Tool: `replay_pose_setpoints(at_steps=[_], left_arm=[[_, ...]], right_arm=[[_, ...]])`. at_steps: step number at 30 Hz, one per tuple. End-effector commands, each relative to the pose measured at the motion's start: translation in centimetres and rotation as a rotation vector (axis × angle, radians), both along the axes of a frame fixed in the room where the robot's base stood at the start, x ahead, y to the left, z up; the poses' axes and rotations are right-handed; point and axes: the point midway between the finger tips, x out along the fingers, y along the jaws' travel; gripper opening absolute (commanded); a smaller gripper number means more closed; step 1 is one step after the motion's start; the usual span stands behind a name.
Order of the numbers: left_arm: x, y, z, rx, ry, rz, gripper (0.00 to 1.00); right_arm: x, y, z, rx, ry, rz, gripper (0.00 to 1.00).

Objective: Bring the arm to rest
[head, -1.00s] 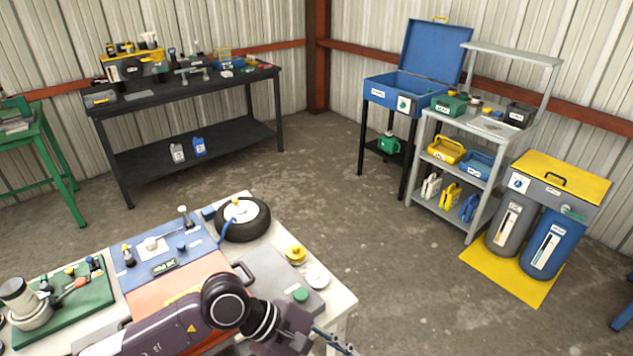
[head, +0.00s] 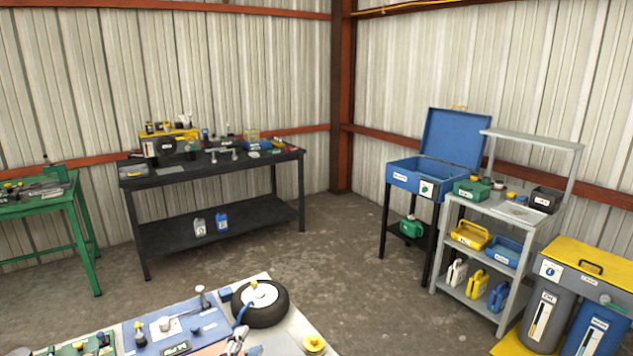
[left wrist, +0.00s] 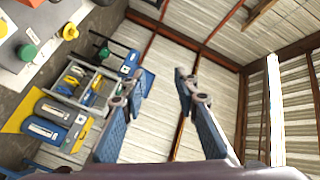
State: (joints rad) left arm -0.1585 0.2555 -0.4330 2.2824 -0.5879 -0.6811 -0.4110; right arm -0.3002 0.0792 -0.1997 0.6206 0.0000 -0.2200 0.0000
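My left gripper (left wrist: 159,88) shows in the left wrist view with its two blue-grey fingers spread well apart and nothing between them. My right gripper is in neither view.
The near workbench (head: 285,345) bears a wheel (head: 261,303), a blue mat and a yellow-topped item. Behind stand a black bench (head: 215,168), a green table (head: 40,207), a blue parts washer (head: 438,150), a grey shelf (head: 468,290) and bins. Floor between is clear.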

Motion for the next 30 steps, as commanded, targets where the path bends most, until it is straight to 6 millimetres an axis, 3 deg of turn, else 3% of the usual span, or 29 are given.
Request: replay_pose_setpoints(at_steps=[1, 3, 6, 9, 15, 20, 21, 24, 30], left_arm=[[-1.3, 2.0, -3.3, -0.098, 0.129, 0.068, 0.28], [-3.5, 4.2, -7.6, -0.225, 0.300, 0.162, 0.28], [-7.8, 6.4, -13.0, -0.382, 0.525, 0.289, 0.28], [-12.3, 7.5, -16.9, -0.498, 0.709, 0.397, 0.28], [-20.4, 8.0, -21.4, -0.650, 0.988, 0.565, 0.28], [-26.6, 7.8, -23.2, -0.735, 1.176, 0.685, 0.28], [-25.7, 7.7, -25.2, -0.727, 1.171, 0.680, 0.28], [-25.0, 7.6, -28.6, -0.720, 1.178, 0.681, 0.28], [-24.5, 7.4, -36.4, -0.707, 1.202, 0.688, 0.28]], right_arm=[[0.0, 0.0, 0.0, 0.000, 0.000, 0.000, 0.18], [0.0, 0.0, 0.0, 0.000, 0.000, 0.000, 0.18], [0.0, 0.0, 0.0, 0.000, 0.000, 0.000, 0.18], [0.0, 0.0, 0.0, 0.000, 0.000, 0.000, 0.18], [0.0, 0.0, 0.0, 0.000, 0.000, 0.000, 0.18], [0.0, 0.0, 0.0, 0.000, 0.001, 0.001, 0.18], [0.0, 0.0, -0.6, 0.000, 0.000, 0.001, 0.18], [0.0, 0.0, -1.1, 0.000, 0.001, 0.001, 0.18], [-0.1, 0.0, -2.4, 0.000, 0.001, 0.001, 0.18]])
